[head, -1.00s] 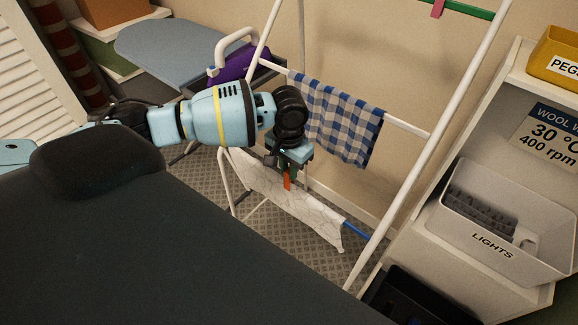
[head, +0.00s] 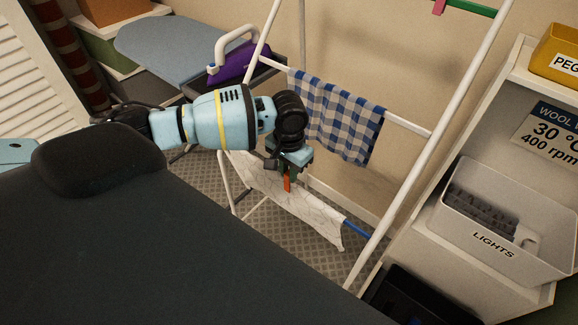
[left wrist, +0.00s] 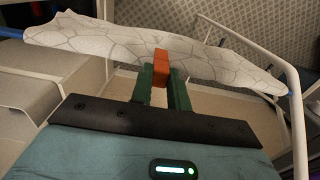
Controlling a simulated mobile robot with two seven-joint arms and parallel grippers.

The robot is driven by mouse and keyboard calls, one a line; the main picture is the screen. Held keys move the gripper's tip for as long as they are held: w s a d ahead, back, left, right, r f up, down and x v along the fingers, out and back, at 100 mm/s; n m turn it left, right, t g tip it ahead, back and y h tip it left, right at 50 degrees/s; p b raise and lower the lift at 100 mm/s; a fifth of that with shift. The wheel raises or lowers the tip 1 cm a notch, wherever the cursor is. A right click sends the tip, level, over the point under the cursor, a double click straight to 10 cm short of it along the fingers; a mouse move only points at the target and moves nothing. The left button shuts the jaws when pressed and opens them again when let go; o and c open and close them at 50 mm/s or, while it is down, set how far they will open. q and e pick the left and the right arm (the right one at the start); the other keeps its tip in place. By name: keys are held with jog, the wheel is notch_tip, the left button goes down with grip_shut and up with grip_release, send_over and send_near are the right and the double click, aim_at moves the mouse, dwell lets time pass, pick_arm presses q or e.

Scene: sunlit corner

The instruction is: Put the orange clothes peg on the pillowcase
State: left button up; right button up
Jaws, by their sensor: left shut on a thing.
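The orange clothes peg (head: 287,184) is held between the green fingers of my left gripper (head: 289,174), pointing down in the head view. In the left wrist view the peg (left wrist: 161,62) sits between the two fingertips, in front of the pillowcase. The pillowcase (head: 312,217) is white with a thin dark line pattern and hangs over a low rail of the drying rack. It also spans the top of the left wrist view (left wrist: 100,42). The peg overlaps the pillowcase in both views; I cannot tell whether they touch. My right gripper is not in view.
The white drying rack (head: 408,175) carries a blue checked cloth (head: 337,117) on a higher rail, close to my left gripper. A pink peg (head: 439,7) is on a green rail above. A LIGHTS bin (head: 475,231) stands on the right shelf. An ironing board (head: 180,50) is behind.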

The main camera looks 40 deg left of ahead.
pick_arm(q)
jog(key=shift+f, duration=0.15)
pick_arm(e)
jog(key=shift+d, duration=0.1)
pick_arm(q)
jog(key=o, duration=0.8)
jog(key=shift+r+p, duration=0.45)
jog(key=shift+r, duration=0.25)
jog(key=shift+r+p, duration=1.6)
jog(key=shift+r, duration=1.3)
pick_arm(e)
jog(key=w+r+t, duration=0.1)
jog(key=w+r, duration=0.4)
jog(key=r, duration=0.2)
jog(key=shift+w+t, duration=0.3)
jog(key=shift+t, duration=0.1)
pick_arm(q)
jog(key=shift+f, duration=0.1)
